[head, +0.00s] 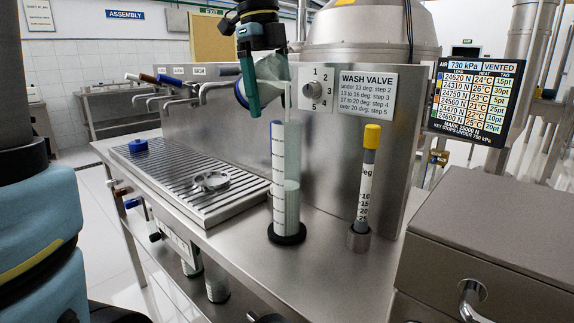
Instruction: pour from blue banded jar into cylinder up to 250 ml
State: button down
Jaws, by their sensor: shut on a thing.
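My gripper (264,82) is shut on the blue banded jar (271,68) above the counter. The jar is tilted, its mouth toward the right, and its blue band (241,94) shows left of the teal finger. A thin pale stream (288,96) runs from the mouth down into the cylinder. The clear cylinder (292,150) stands upright on a round black foot (287,234) at the counter's front. Pale green liquid (291,208) fills it to roughly half its height. Its white scale strip with blue marks is on the left side; the numbers are too small to read.
A slatted drain tray (180,188) holds a blue cap (138,145) and a round metal dish (211,181). A yellow-capped tube (367,180) stands in a holder right of the cylinder. Behind are taps and a wash valve panel (367,95). A steel box (500,225) is at right.

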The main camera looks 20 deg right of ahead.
jog(key=shift+w+f+t+y, duration=0.1)
jog(key=shift+f+t+y, duration=0.15)
jog(key=shift+t, duration=0.25)
dwell(0.9)
jog(key=shift+a, duration=0.1)
jog(key=shift+y, duration=0.25)
dwell(0.5)
jog(key=shift+w+f+t+b, duration=0.1)
jog(key=shift+t+b, duration=0.2)
jog(key=shift+t, duration=0.1)
dwell(0.6)
